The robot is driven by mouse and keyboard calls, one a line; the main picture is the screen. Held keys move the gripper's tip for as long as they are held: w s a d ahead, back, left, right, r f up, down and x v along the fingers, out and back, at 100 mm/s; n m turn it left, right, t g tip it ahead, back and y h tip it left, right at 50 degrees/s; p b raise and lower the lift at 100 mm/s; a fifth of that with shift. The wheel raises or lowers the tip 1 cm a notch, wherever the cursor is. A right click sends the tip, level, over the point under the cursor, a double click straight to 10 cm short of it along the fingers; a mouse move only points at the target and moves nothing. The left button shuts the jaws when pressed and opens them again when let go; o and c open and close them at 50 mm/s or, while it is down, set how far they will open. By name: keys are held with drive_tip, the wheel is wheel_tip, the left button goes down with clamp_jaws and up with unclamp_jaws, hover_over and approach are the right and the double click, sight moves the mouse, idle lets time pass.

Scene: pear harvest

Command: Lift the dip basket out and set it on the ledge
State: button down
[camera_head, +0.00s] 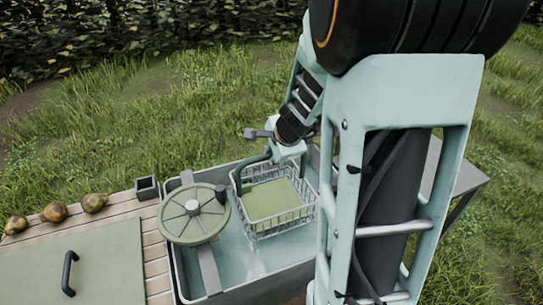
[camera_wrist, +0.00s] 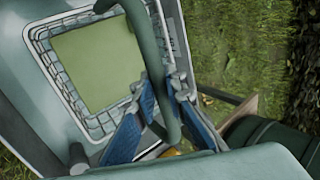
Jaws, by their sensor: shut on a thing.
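The dip basket (camera_head: 282,228) is a pale wire basket with a green floor, at the right part of the grey tank (camera_head: 178,262) in the head view. It also shows in the wrist view (camera_wrist: 46,72), with no pears seen inside. My gripper (camera_head: 276,150) is above the basket's far side. In the wrist view its blue fingers (camera_wrist: 163,92) are shut on the basket's dark green handle (camera_wrist: 141,30). The basket looks about level. Its far edge overlaps the tank's back rim in the picture; I cannot tell whether its bottom is clear of the water.
A round green spoked lid or wheel (camera_head: 180,222) sits over the tank's left part. A wooden table (camera_head: 153,262) at left holds several pears (camera_head: 54,212), a small dark box (camera_head: 147,188) and a green board (camera_head: 95,270). A grey flat surface (camera_head: 466,177) lies right, partly hidden by my arm.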

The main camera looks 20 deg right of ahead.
drive_tip(key=shift+r+p, duration=4.55)
drive_tip(key=shift+r, duration=0.7)
drive_tip(key=shift+d+f, duration=0.1)
drive_tip(key=shift+d, duration=0.05)
